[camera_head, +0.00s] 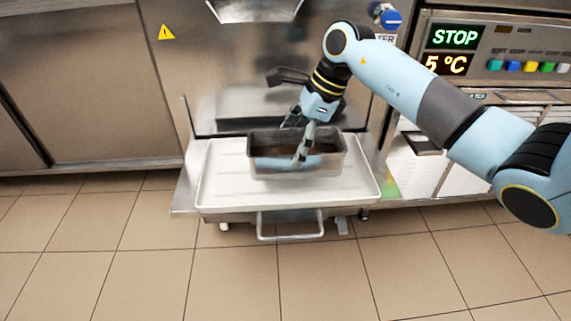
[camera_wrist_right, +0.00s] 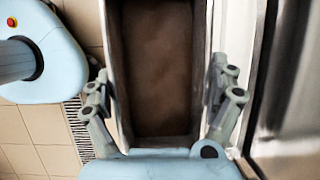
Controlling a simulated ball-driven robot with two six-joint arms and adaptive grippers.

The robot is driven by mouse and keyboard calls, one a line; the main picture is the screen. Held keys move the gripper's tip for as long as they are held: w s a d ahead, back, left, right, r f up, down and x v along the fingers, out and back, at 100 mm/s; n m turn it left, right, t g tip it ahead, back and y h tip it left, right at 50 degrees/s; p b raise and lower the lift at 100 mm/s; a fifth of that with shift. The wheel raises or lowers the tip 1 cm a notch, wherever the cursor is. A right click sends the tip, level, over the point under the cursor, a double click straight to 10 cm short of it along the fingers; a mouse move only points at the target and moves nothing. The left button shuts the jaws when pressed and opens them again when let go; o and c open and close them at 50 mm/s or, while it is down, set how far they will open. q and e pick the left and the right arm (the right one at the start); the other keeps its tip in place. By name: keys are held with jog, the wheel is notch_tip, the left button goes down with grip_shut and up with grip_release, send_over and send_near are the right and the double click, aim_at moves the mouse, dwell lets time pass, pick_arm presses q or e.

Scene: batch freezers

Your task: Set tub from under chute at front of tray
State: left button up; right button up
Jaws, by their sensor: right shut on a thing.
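The tub (camera_head: 268,167) is a grey metal rectangular pan with brown contents. In the head view it is over the back and middle part of the white tray (camera_head: 222,190), with bare tray in front of it. I cannot tell whether its bottom touches the tray. My right gripper (camera_head: 300,142) is shut on the tub, reaching down onto it from above. In the right wrist view the tub (camera_wrist_right: 117,85) lies lengthwise between the two fingers of my right gripper (camera_wrist_right: 162,85), one along each long side. My left gripper is not in view.
A metal handle (camera_head: 290,236) sticks out in front of the tray. A control panel (camera_head: 495,62) is at right. The tiled floor in front is clear.

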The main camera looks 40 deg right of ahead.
jog(key=shift+w+a+f, duration=0.45)
jog(key=shift+a+f, duration=0.05)
jog(key=shift+a, duration=0.25)
jog(key=shift+f, duration=0.2)
notch_tip(320, 180, down, 4)
jog(key=shift+r+b, duration=0.2)
jog(key=shift+b, duration=0.45)
jog(key=shift+f, duration=0.1)
jog(key=o, duration=1.3)
jog(key=shift+c, duration=0.2)
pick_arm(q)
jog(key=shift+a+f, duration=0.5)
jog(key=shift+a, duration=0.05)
